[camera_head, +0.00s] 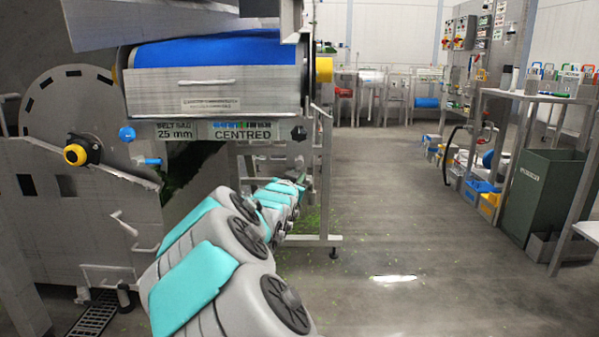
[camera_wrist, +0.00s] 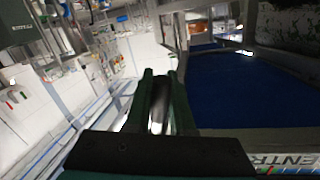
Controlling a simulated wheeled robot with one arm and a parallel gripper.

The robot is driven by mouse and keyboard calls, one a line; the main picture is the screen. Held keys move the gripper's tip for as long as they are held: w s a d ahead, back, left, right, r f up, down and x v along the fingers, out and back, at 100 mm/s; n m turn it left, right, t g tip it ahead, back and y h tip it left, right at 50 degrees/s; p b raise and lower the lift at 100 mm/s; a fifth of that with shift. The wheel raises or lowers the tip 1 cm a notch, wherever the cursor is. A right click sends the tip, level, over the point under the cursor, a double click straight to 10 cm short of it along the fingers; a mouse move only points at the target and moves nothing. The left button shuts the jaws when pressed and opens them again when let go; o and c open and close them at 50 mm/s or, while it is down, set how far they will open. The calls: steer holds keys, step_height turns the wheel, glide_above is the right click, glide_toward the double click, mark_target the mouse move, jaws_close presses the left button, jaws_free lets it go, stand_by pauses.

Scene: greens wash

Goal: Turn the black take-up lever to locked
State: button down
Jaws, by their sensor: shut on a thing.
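My gripper (camera_wrist: 160,80) shows in the wrist view as two dark green fingers. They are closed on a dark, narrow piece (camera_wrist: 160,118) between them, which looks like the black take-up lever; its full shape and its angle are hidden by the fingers. In the head view my arm reaches forward to the right end of the belt machine, below the sign reading CENTRED (camera_head: 243,134). The fingertips and the lever cannot be made out clearly there. A small black knob (camera_head: 299,133) sits beside that sign.
The blue belt (camera_head: 220,50) runs behind a steel guard (camera_head: 215,92); the belt also shows in the wrist view (camera_wrist: 245,92). A steel frame leg (camera_head: 325,185) stands close to my arm. Floor (camera_head: 420,250) to the right is open. A green bin (camera_head: 540,190) stands farther right.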

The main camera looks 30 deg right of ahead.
steer(key=shift+w+a+m, duration=0.15)
steer(key=shift+a+m, duration=0.05)
steer(key=shift+m, duration=0.4)
steer(key=c, duration=0.8)
jaws_free()
steer(key=shift+p+v, duration=0.35)
steer(key=shift+v, duration=3.6)
steer(key=shift+r, duration=0.15)
steer(key=shift+c, duration=0.2)
